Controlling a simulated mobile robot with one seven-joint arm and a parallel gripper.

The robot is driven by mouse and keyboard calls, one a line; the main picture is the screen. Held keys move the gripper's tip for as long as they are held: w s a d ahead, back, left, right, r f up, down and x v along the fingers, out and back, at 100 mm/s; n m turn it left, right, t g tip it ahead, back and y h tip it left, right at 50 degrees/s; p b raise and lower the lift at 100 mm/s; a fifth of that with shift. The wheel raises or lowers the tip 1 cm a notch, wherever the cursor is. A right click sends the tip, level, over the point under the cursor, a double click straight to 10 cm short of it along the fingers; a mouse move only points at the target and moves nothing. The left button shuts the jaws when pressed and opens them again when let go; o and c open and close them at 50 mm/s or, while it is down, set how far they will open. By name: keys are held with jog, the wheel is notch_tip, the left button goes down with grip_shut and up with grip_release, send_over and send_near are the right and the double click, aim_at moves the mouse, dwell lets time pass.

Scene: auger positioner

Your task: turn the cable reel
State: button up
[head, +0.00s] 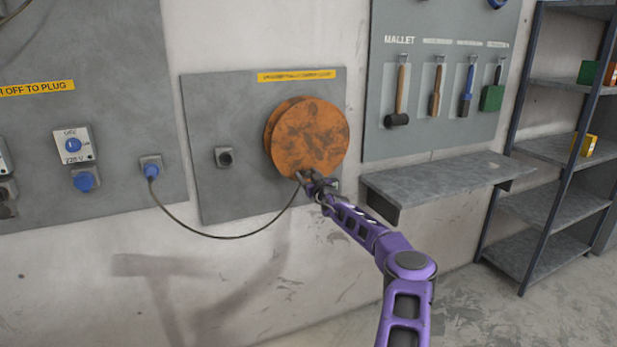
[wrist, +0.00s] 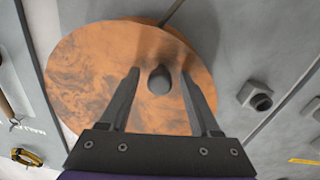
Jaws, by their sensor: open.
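The cable reel (head: 308,135) is a round, worn orange disc on a grey wall panel in the head view. It fills much of the wrist view (wrist: 85,75). A short dark grey knob (wrist: 159,80) stands out from its face. My gripper (wrist: 160,73) is open, its fingers on either side of the knob with gaps showing. In the head view my gripper (head: 303,178) is at the reel's lower edge, and the knob is hidden. A dark cable (head: 232,237) hangs from near my gripper to a blue plug (head: 151,171) at the left.
A small grey socket (head: 224,157) sits left of the reel. A grey wall shelf (head: 435,182) juts out at the right, below a tool board (head: 432,140) with hanging tools. A shelving rack (head: 545,205) stands far right. The wall below the reel is bare.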

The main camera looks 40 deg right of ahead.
jog(key=shift+s+r, duration=0.1)
jog(key=shift+s+a+r, duration=0.1)
jog(key=shift+s, duration=0.1)
jog(key=p+v, duration=0.2)
jog(key=v, duration=1.5)
jog(key=shift+f, duration=0.25)
jog(key=shift+w, duration=0.1)
